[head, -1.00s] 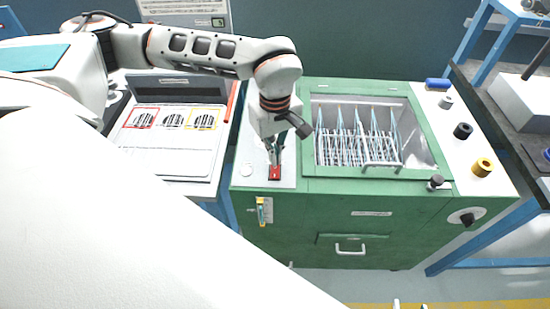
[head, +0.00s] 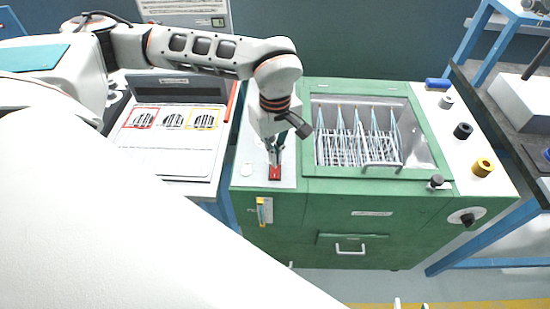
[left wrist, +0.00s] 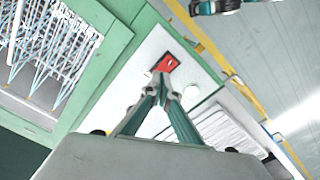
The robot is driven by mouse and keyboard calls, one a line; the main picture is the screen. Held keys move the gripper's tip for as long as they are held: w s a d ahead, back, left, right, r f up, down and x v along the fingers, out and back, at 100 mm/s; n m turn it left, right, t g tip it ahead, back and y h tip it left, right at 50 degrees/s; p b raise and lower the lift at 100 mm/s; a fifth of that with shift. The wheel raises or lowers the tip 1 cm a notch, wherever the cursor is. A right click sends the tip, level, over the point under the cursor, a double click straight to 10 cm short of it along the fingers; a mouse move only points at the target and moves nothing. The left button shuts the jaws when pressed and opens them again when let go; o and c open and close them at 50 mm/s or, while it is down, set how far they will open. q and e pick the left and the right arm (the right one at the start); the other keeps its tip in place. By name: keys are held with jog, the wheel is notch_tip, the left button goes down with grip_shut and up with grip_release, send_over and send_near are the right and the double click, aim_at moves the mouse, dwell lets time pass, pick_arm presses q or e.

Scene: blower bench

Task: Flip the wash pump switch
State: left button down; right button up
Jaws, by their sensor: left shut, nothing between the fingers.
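The wash pump switch seems to be the small red plate (head: 275,173) on the pale panel at the left of the green machine. It also shows in the left wrist view (left wrist: 166,62), with a small pale lever-like part on it. My left gripper (head: 273,161) reaches down from above, fingers shut and empty. In the left wrist view its fingertips (left wrist: 160,88) are close to the near edge of the red plate; I cannot tell whether they touch it. The exact position of the switch lever is too small to tell. My right gripper is not in view.
The green machine (head: 300,222) has an open basin with a wire rack (head: 358,140) right of my gripper. A panel with coloured frames (head: 172,138) stands at left. Black and yellow knobs (head: 482,167) line the right side.

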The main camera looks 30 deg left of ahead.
pick_arm(q)
jog(key=shift+f, duration=0.3)
jog(key=shift+f+b, duration=0.65)
jog(key=shift+f, duration=0.2)
dwell(0.5)
jog(key=shift+r, duration=0.1)
jog(key=shift+r+p, duration=2.65)
jog(key=shift+r, duration=0.8)
